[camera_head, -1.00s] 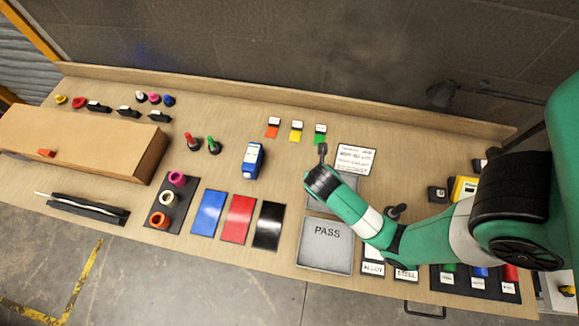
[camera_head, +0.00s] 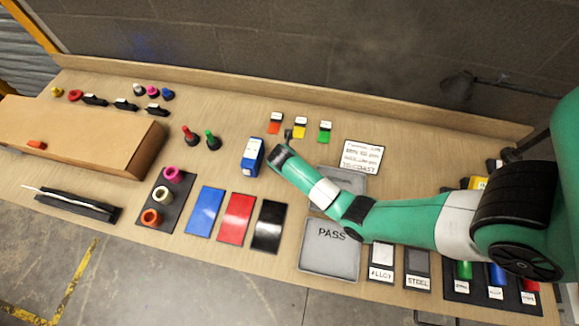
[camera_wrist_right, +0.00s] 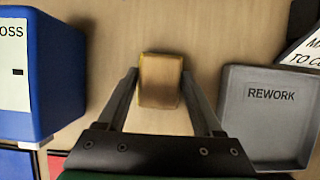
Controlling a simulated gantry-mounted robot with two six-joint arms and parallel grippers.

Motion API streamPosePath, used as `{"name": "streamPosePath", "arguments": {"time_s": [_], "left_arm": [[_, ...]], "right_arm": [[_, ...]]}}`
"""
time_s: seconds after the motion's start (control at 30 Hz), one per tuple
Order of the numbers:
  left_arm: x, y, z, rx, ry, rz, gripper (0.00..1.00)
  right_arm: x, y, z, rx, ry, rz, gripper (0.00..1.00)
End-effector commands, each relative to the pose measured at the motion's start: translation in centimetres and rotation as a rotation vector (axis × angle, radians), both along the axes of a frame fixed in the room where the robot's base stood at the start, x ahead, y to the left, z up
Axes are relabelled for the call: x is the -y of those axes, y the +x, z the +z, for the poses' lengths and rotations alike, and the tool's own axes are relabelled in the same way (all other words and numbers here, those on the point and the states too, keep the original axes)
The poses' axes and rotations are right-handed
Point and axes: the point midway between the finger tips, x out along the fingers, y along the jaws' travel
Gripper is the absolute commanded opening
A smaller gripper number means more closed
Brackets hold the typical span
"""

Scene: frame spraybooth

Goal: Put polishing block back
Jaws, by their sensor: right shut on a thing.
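The tan polishing block (camera_wrist_right: 160,82) sits between the two fingers of my right gripper (camera_wrist_right: 159,84) in the right wrist view. The gripper is shut on it, over bare wood between a blue box and the grey REWORK tray. I cannot tell whether the block touches the table. In the head view my right gripper (camera_head: 288,134) shows only as a small dark tip beyond the green arm, just right of the blue box. The block cannot be made out there. My left gripper is not in view.
The blue box (camera_head: 252,157) stands close left of the gripper; the REWORK tray (camera_wrist_right: 268,140) is to its right. The PASS tray (camera_head: 330,262) and ALLOY and STEEL pads (camera_head: 416,265) are toward the front.

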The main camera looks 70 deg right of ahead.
Motion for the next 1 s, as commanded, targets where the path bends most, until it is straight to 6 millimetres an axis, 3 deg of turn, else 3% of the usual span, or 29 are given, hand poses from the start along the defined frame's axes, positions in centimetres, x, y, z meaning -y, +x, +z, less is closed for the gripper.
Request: {"name": "streamPosePath", "arguments": {"time_s": [0.07, 0.4, 0.43, 0.57, 0.87, 1.0], "left_arm": [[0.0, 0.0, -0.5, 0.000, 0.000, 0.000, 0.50], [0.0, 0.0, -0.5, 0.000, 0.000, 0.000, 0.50], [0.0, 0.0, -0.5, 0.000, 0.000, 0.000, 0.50], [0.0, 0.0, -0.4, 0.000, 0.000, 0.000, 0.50], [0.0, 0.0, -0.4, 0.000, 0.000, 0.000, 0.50], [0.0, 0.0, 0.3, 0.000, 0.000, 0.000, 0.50]], "right_arm": [[0.0, 0.0, -0.9, -0.001, 0.000, 0.000, 0.07], [0.0, 0.0, -1.2, 0.001, -0.001, 0.001, 0.07], [0.0, 0.0, -1.1, 0.001, -0.001, 0.000, 0.71], [0.0, 0.0, -1.1, 0.001, -0.001, 0.000, 0.95], [0.0, 0.0, -1.0, 0.001, -0.001, 0.000, 0.98], [-0.4, 0.0, 0.3, 0.003, -0.002, 0.002, 0.98]]}}
